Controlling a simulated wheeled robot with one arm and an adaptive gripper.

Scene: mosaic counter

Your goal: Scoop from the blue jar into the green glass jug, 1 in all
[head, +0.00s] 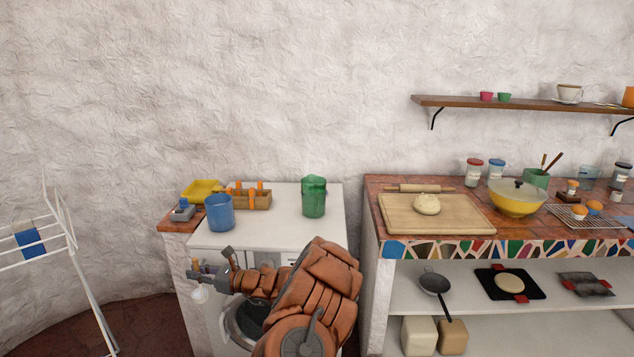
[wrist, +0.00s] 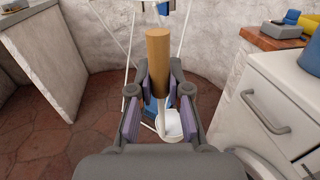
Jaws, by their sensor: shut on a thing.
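The blue jar (head: 219,214) stands upright on the white worktop, near its front left. Part of it shows at the right edge of the wrist view (wrist: 312,56). The green glass jug (head: 314,198) stands to its right, near the worktop's right side. My gripper (head: 208,268) is in front of and below the worktop's left front edge. In the wrist view, my gripper (wrist: 159,88) is shut on the wooden handle of a scoop (wrist: 158,55). The scoop's white bowl (wrist: 174,125) hangs clear of everything; I cannot tell whether anything is in it.
A yellow tray (head: 203,189), a wooden box with orange-topped items (head: 250,197) and a grey device (head: 183,211) stand around the blue jar. A drying rack (head: 38,240) is at left. The mosaic counter (head: 480,244) is at right.

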